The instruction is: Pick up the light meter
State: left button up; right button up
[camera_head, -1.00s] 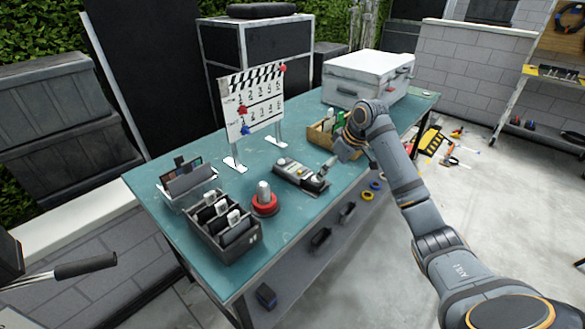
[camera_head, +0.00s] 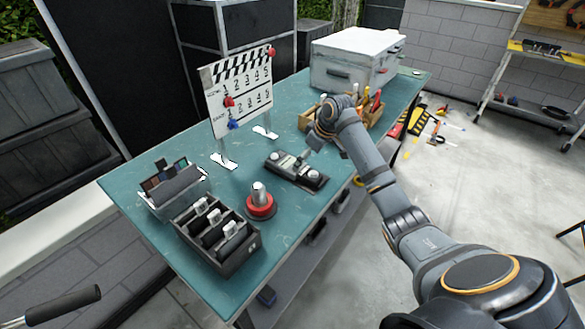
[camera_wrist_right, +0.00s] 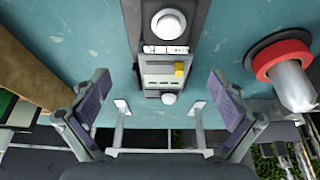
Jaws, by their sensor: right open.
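The light meter (camera_head: 297,170) appears to be the long dark-and-grey device lying flat on the teal table, with pale round domes. In the right wrist view, its grey part (camera_wrist_right: 160,68) shows a small display, a yellow button and a white dome at the lower end; a larger white dome sits on the dark part. My right gripper (camera_head: 312,145) is above the table, close to the device's far side. In the wrist view, my right gripper (camera_wrist_right: 160,105) has its padded fingers spread wide on either side of the device's lower end, holding nothing. My left gripper is out of view.
A red-based lamp (camera_head: 261,204) stands close to the device. A black slotted caddy (camera_head: 246,249) is nearer, with a small card box (camera_head: 200,190) behind it. A clapperboard (camera_head: 240,100) stands at the back. A wooden tool box (camera_head: 372,122) and white case (camera_head: 337,78) are farther right.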

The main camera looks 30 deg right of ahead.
aim_at(302, 169)
jog(key=f, duration=0.2)
jog(key=a+f, duration=0.1)
jog(key=f, duration=0.1)
jog(key=shift+w+a+p, duration=0.1)
jog(key=shift+w+p, duration=0.15)
jog(key=shift+p, duration=0.05)
jog(key=shift+w+f, duration=0.25)
jog(key=shift+f, duration=0.15)
jog(key=shift+s, duration=0.1)
jog(key=shift+c, duration=0.3)
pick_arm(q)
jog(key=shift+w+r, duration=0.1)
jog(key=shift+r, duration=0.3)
pick_arm(e)
jog(key=c, duration=1.5)
